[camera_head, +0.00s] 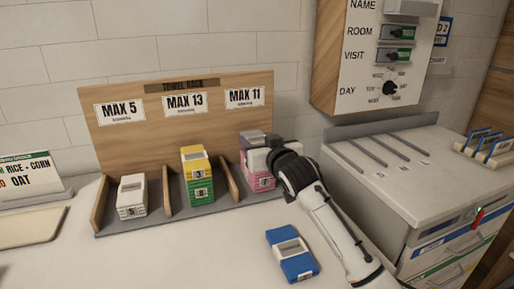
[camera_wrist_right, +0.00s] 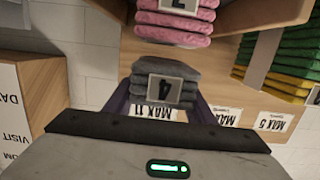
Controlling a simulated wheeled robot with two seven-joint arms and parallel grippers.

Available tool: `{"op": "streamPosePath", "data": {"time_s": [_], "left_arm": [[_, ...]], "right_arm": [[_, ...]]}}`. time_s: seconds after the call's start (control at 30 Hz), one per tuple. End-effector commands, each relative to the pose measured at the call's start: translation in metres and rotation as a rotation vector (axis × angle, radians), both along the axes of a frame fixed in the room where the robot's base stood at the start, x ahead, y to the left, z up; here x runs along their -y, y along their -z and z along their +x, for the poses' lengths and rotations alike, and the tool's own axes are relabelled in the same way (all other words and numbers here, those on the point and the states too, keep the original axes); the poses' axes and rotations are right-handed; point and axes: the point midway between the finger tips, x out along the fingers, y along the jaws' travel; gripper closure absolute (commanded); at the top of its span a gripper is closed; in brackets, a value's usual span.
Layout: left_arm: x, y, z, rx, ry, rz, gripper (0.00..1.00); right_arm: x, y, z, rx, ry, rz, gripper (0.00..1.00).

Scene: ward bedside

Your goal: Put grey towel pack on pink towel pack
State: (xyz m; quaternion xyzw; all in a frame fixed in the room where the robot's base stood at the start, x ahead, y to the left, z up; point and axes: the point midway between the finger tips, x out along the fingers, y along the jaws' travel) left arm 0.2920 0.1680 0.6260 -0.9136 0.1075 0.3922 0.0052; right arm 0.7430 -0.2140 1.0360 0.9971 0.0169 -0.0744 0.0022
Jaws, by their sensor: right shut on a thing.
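The grey towel pack (camera_wrist_right: 165,85), labelled 4, sits between the dark purple fingers of my right gripper (camera_wrist_right: 163,98) in the right wrist view. In the head view its top (camera_head: 252,134) shows at the right compartment of the towel rack. My right gripper (camera_head: 251,147) is shut on it. The pink towel pack (camera_head: 262,184) stands in that compartment, below the grey pack and partly hidden by the gripper. It also shows at the top of the wrist view (camera_wrist_right: 175,22), which is upside down. A narrow gap seems to separate the packs. My left gripper is out of view.
The wooden towel rack (camera_head: 155,144) has dividers and signs MAX 5, MAX 13 and MAX 11. A white pack (camera_head: 132,196) is in the left compartment, yellow and green packs (camera_head: 197,178) in the middle. A blue pack (camera_head: 291,254) lies in front. A cabinet (camera_head: 410,180) stands right.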

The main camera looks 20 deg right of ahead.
Motion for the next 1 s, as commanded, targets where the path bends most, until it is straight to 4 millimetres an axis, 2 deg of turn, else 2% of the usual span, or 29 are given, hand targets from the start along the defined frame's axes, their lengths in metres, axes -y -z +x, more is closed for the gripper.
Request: {"op": "streamPosePath", "data": {"time_s": [0.03, 0.1, 0.43, 0.47, 0.57, 0.9, 1.0], "left_arm": [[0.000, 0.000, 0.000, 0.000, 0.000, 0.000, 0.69], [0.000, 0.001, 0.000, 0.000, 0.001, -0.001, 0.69], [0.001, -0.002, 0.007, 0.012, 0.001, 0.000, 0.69], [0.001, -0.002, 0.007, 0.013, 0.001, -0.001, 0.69], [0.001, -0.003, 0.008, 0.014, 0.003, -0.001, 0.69], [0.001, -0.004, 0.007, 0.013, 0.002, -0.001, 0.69], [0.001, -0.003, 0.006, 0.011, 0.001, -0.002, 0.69]], "right_arm": [[0.000, 0.011, 0.000, -0.004, 0.000, 0.000, 0.75], [0.000, 0.017, 0.000, -0.001, 0.000, 0.000, 0.75], [0.000, 0.021, 0.000, 0.000, -0.001, 0.000, 0.75], [0.000, 0.022, 0.000, -0.001, 0.000, 0.001, 0.48], [0.000, 0.022, 0.000, -0.001, 0.000, 0.000, 0.32], [0.000, 0.018, 0.000, 0.000, 0.000, 0.000, 0.31], [0.000, 0.019, -0.007, 0.000, -0.001, 0.000, 0.31]]}}
